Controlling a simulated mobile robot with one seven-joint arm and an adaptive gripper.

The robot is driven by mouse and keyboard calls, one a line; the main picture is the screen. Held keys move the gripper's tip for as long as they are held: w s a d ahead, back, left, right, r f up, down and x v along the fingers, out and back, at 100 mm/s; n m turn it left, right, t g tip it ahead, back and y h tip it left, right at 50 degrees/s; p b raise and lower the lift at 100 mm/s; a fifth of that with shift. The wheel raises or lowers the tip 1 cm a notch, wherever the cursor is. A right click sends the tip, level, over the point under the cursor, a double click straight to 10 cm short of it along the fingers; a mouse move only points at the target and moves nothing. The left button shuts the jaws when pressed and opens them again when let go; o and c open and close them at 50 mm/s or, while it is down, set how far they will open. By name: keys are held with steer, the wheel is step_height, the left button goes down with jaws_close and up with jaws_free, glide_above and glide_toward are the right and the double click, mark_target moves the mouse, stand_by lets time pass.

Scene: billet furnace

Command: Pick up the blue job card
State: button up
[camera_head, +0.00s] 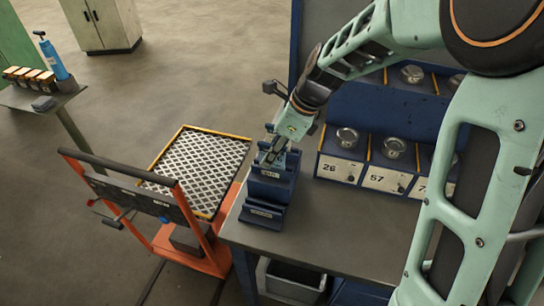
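A dark blue stepped rack (262,212) with small pale labels stands at the left end of the grey workbench (350,235). My gripper (270,158) points down at the upper back of this rack. Its fingertips are at or just behind the rack's top tier, and I cannot tell whether they touch anything. The fingers are small and partly hidden, so their opening is unclear. I cannot make out a separate blue job card; if one is in the rack, it blends with the rack's blue or is hidden by my gripper.
Blue bins with numbered labels (338,170) and round metal parts line the bench's back. An orange cart (166,243) with a mesh top stands close left of the bench. A side table (50,98) holds a blue bottle (54,62). Floor between is clear.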

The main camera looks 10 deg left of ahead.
steer(key=shift+c, duration=0.2)
jaws_close()
steer(key=shift+r, duration=0.1)
